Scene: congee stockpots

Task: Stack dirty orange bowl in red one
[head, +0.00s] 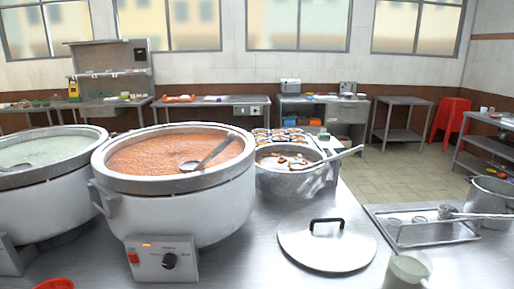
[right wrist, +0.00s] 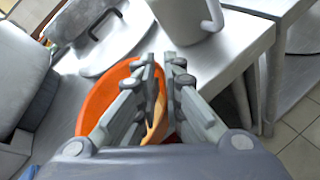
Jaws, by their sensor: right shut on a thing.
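The orange bowl (right wrist: 94,91) is in the right wrist view, tilted, with a tan patch inside it. My right gripper (right wrist: 166,68) is shut on its rim, and the fingers hide part of it. The bowl is over or beside the steel counter's edge; I cannot tell its height. A red bowl (head: 53,284) is cut off by the bottom edge of the head view, at the left, in front of the cookers. Its inside hardly shows. Neither gripper shows in the head view, and my left gripper is in no view.
A cooker of orange-red congee (head: 180,154) and a pale one (head: 40,151) fill the left of the counter. A steel pot with a ladle (head: 290,180), a lid (head: 327,243), a pale jug (head: 408,270) and a tray (head: 436,234) stand right. Bare counter lies before the lid.

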